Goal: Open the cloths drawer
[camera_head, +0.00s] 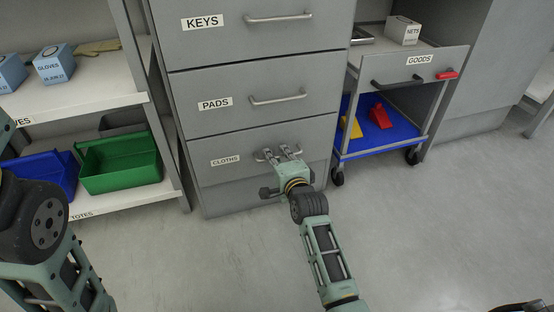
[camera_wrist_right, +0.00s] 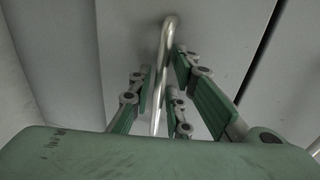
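The cloths drawer (camera_head: 215,175) is the lowest labelled drawer of the grey cabinet, below the keys and pads drawers. Its front looks flush with the cabinet, so it looks closed. My right gripper (camera_head: 278,154) is at the drawer front, with its fingers spread around the handle, which it mostly hides in the head view. In the wrist view the metal handle (camera_wrist_right: 163,75) runs between the fingers of the right gripper (camera_wrist_right: 165,92), with gaps visible beside it. My left arm shows at the left edge of the head view, but its gripper is out of view.
Shelves with a green tote (camera_head: 120,165), a blue tote (camera_head: 50,172) and glove boxes (camera_head: 54,64) stand left of the cabinet. A wheeled cart (camera_head: 430,115) with a goods drawer stands close on the right. The floor (camera_head: 400,230) in front is clear.

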